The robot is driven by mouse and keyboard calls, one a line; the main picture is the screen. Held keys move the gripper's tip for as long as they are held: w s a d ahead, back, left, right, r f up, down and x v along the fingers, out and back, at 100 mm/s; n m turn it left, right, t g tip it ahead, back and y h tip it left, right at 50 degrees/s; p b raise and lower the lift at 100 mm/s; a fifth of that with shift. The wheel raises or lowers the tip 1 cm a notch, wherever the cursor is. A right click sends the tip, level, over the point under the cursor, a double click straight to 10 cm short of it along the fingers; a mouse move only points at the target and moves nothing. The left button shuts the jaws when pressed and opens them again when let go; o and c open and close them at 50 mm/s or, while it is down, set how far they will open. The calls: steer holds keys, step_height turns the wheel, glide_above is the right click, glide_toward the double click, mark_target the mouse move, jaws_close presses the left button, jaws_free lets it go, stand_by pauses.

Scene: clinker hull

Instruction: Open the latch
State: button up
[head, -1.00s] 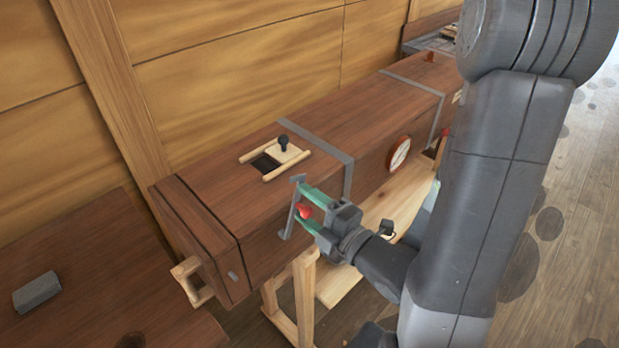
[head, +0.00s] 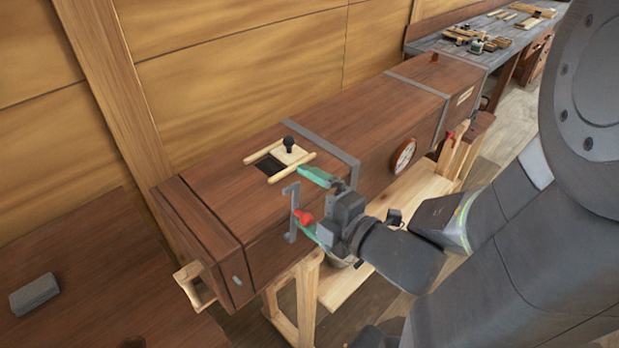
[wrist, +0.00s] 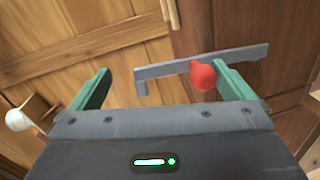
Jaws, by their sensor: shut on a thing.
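The latch (head: 292,212) is a grey metal bar with bent ends on the front side of the long brown wooden box. A red knob (head: 304,217) sits on it. In the wrist view the bar (wrist: 170,69) runs slightly tilted behind the red knob (wrist: 203,75). My gripper (head: 308,199) is at the latch, its green fingers well apart. In the wrist view my gripper (wrist: 162,72) has the knob beside the inner face of its right finger; the left finger is clear of it. I cannot tell whether the right finger touches the knob.
The box top (head: 345,140) carries a small sliding hatch with a black knob (head: 288,142). A round dial (head: 404,155) is on the box side. A wooden handle (head: 188,285) juts from the near end. A grey block (head: 35,293) lies at left. A cluttered workbench (head: 425,43) stands behind.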

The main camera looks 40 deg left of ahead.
steer(key=shift+y, duration=0.7)
steer(key=r, duration=0.1)
steer(key=w+a+r, duration=0.1)
steer(key=r, duration=0.3)
steer(key=shift+w+a+r, duration=0.25)
steer(key=shift+a, duration=0.05)
steer(key=shift+h, duration=0.8)
steer(key=f, duration=0.1)
steer(key=d+f, duration=0.1)
steer(key=s+f, duration=0.1)
steer(key=f, duration=0.1)
steer(key=shift+s+d, duration=0.1)
steer(key=shift+d, duration=0.15)
steer(key=shift+d+r, duration=0.1)
steer(key=shift+d, duration=0.3)
steer(key=d, duration=0.4)
steer(key=shift+s+d, duration=0.1)
steer(key=shift+s, duration=0.05)
steer(key=c, duration=0.8)
steer(key=s+d, duration=0.1)
steer(key=d, duration=1.2)
steer(key=shift+s+f, duration=0.2)
steer(key=shift+f, duration=0.15)
